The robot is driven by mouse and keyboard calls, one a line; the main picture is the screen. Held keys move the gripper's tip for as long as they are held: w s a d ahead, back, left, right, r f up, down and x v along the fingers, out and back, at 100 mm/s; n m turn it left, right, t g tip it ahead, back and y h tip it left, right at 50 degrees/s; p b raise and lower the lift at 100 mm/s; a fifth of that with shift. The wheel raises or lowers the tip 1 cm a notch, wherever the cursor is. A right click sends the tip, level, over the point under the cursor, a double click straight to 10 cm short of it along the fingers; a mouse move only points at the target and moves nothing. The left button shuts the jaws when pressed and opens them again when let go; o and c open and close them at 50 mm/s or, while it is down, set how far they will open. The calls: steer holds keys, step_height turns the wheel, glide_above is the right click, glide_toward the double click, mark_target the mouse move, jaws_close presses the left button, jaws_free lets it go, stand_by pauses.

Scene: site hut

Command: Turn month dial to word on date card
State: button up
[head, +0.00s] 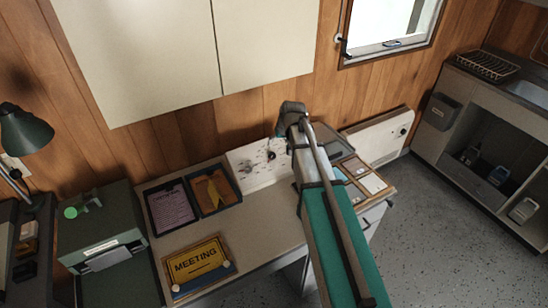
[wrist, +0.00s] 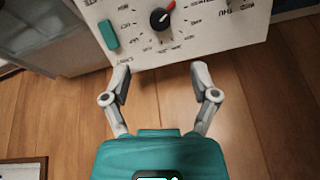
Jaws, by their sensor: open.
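A white panel (head: 262,178) with dials stands at the back of the desk in the head view. The wrist view shows the panel (wrist: 222,40) upside down. A round black dial knob (wrist: 160,18) with a red pointer sits on it, ringed by small printed words too small to read surely. My gripper (wrist: 162,75) is open and empty, its two fingers apart below the knob in the wrist view and not touching it. My arm hides part of the panel in the head view. I cannot tell which card is the date card.
A yellow MEETING sign (head: 197,263) lies on the desk's front left. Two dark trays with a purple sheet (head: 172,208) and an orange sheet (head: 213,190) lie behind it. A green machine (head: 103,232) stands left. A teal bar (wrist: 109,35) is on the panel.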

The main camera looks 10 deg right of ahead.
mark_target(273, 155)
steer(key=shift+b+x, duration=5.05)
steer(key=shift+x, duration=0.7)
steer(key=shift+w, duration=0.1)
steer(key=shift+c, duration=0.2)
jaws_close()
